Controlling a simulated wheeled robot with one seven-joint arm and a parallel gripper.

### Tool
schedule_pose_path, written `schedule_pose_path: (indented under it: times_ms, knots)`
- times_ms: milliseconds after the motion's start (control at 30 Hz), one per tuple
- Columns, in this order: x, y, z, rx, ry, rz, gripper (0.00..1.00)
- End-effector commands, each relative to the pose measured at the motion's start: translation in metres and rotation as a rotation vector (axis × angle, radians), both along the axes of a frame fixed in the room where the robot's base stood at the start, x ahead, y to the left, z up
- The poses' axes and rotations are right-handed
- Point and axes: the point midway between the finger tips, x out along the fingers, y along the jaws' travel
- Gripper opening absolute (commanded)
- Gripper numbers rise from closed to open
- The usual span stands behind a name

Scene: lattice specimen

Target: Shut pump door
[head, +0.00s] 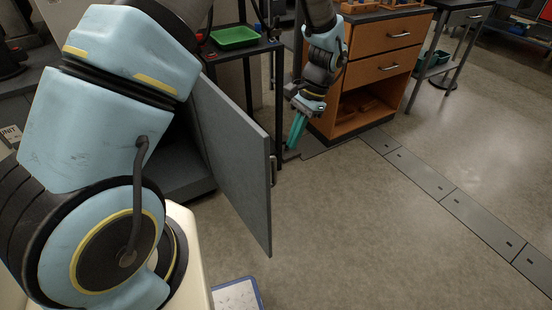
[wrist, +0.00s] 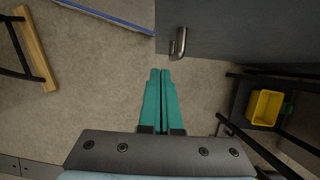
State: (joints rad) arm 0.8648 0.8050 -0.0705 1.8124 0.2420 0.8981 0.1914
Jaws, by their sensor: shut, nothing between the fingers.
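The pump door (head: 232,160) is a grey panel standing open in the head view, swung out from a dark cabinet (head: 176,165) on the left. Its metal handle (head: 273,169) is near the free edge, on the far face. In the wrist view the door (wrist: 245,32) fills the top right, with the handle (wrist: 179,43) at its left part. My gripper (head: 294,136) is beyond the door's outer edge, pointing down. Its teal fingers (wrist: 160,72) are together and empty, just below the handle in the wrist view and apart from it. My arm hides part of the cabinet.
A wooden drawer unit (head: 368,70) stands behind my gripper. A black stand with a green tray (head: 236,36) is behind the door. A yellow bin (wrist: 266,107) shows at right in the wrist view. The floor (head: 370,230) at right is clear.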

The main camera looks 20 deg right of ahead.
Motion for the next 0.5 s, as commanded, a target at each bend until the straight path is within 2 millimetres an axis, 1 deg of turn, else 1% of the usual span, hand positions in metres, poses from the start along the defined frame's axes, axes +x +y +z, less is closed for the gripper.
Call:
schedule_pose_path:
  times_ms: [100, 233, 267, 300, 400, 500]
  knots:
    - [-0.004, 0.01, -0.023, 0.004, 0.004, 0.002, 0.0]
    - [-0.006, 0.02, -0.047, 0.003, 0.003, 0.001, 0.0]
    - [-0.007, 0.022, -0.05, 0.003, 0.003, 0.001, 0.0]
    - [-0.008, 0.03, -0.045, 0.002, 0.001, 0.001, 0.0]
    - [-0.012, 0.043, -0.046, 0.001, 0.0, 0.002, 0.0]
    - [-0.014, 0.052, -0.047, 0.001, 0.001, 0.001, 0.0]
